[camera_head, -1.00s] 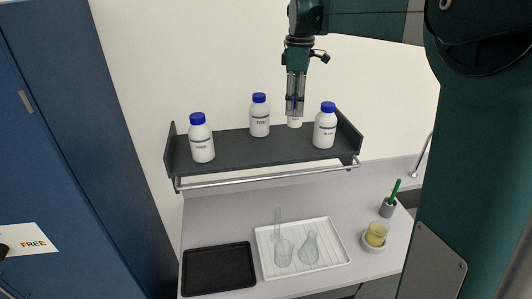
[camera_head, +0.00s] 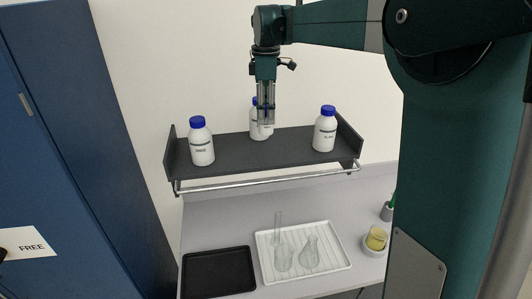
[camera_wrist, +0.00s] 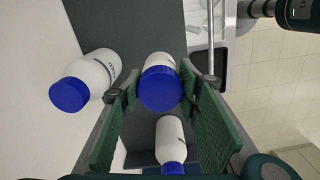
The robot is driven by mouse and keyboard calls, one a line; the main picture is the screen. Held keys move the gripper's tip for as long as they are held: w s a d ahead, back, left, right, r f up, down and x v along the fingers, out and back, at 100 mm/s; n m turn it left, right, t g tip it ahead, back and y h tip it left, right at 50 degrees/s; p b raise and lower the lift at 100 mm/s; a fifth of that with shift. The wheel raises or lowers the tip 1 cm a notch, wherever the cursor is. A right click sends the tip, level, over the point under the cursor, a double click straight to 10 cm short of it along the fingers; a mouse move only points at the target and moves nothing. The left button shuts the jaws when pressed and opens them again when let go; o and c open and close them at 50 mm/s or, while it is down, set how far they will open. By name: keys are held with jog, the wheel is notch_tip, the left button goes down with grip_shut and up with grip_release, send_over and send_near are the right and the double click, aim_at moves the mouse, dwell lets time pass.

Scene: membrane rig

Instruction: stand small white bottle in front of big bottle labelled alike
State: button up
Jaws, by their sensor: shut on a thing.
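My gripper (camera_head: 265,122) points down over the shelf and is shut on the small white bottle (camera_head: 269,130). In the wrist view its blue cap (camera_wrist: 160,89) shows between my two fingers (camera_wrist: 158,92). The small bottle is upright, in front of the middle big bottle (camera_head: 256,131), which it partly hides. That big bottle also shows toward the wall in the wrist view (camera_wrist: 100,68). Other big blue-capped bottles stand at the shelf's left (camera_head: 202,150) and right (camera_head: 325,135). The right label seems to read BLANK; the held bottle's label is unreadable. I cannot tell whether its base touches the shelf.
The dark shelf (camera_head: 235,158) has side walls and a front rail (camera_head: 270,181). Free room lies between the bottles. Below, a black tray (camera_head: 218,270), a white tray (camera_head: 340,237) with glassware, and a beaker (camera_head: 377,238) stand on the bench.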

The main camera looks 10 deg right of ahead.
aim_at(266, 127)
jog(key=shift+f+p, duration=0.4)
jog(key=shift+f, duration=2.5)
jog(key=shift+f, duration=0.1)
jog(key=shift+f+p, duration=0.35)
jog(key=shift+f, duration=1.6)
jog(key=shift+f, duration=0.15)
jog(key=o, duration=1)
jog(key=shift+c, duration=0.2)
jog(key=shift+r+b, duration=0.75)
jog(key=shift+r, duration=5.4)
